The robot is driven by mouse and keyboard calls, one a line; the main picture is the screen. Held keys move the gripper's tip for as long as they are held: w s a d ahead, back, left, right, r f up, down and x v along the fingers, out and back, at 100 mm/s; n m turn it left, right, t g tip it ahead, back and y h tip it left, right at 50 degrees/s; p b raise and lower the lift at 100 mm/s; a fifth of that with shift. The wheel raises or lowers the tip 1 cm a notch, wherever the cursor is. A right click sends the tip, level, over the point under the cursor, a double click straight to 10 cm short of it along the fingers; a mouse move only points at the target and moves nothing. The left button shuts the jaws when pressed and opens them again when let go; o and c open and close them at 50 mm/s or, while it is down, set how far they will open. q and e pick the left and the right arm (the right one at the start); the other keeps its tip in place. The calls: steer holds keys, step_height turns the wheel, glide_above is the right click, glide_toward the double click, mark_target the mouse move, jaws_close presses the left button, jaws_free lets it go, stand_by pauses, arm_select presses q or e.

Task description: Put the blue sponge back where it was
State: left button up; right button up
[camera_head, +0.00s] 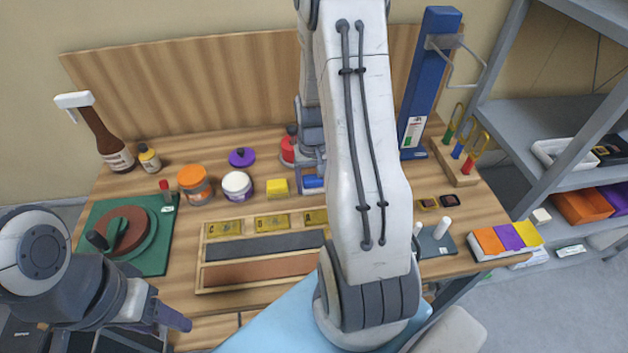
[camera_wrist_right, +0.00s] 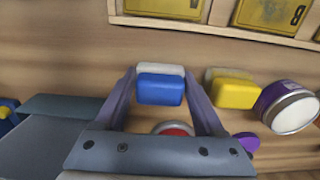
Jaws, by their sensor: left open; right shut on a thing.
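The blue sponge (camera_head: 313,182) sits at the middle of the wooden table, right of the yellow sponge (camera_head: 278,187). In the right wrist view the blue sponge (camera_wrist_right: 160,88), with a pale layer, is between the two fingers of my right gripper (camera_wrist_right: 160,78), which is shut on it. I cannot tell whether it touches the table. The yellow sponge (camera_wrist_right: 234,92) stands beside it, apart. In the head view my right arm hides part of the area around the blue sponge. My left gripper (camera_head: 165,325) is open and empty at the lower left, away from the sponges.
A wooden tray (camera_head: 205,280) lies in front. A blue post (camera_head: 428,80) stands at the back right.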

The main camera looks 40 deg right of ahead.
mark_target(314, 179)
steer(key=shift+f, duration=0.2)
steer(key=o, duration=1.3)
step_height(314, 179, up, 12)
steer(key=shift+r, duration=0.2)
steer(key=s+a+r+n, duration=0.1)
steer(key=a+n, duration=0.2)
steer(key=a, duration=0.6)
steer(key=s+a+r+n, duration=0.1)
steer(key=a+r+n, duration=0.15)
steer(key=a, duration=0.55)
steer(key=s+a+n+y, duration=0.1)
steer(key=s+a+n, duration=0.7)
steer(key=s+a, duration=0.5)
steer(key=shift+s+a+r, duration=0.2)
steer(key=shift+s+r, duration=0.1)
steer(key=shift+s, duration=0.25)
